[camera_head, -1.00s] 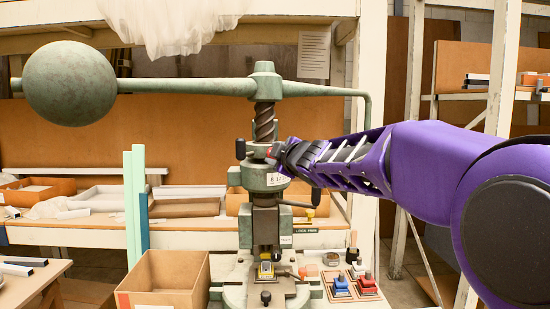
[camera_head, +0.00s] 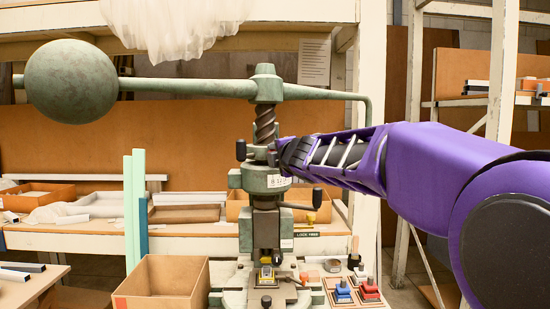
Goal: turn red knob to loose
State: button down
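The green fly press (camera_head: 262,178) stands in the middle, with a threaded screw (camera_head: 264,125) below its long arm. My gripper (camera_head: 280,156) reaches in from the right, with its end at the collar just below the screw. No red knob shows clearly on the press now; my gripper covers the collar's right side. I cannot tell whether the fingers touch or hold anything there. A black knob (camera_head: 241,150) stands upright on the collar's left. A label reading LOCK FREE (camera_head: 306,234) is on the bench edge to the right of the press.
A large ball weight (camera_head: 70,82) hangs on the left end of the press arm. A black-ended handle (camera_head: 317,198) juts right below my gripper. A cardboard box (camera_head: 160,283) stands front left. Red (camera_head: 369,291) and blue (camera_head: 342,293) blocks sit at lower right.

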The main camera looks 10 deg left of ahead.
dwell(0.4)
jog(key=c, duration=0.5)
grip_release()
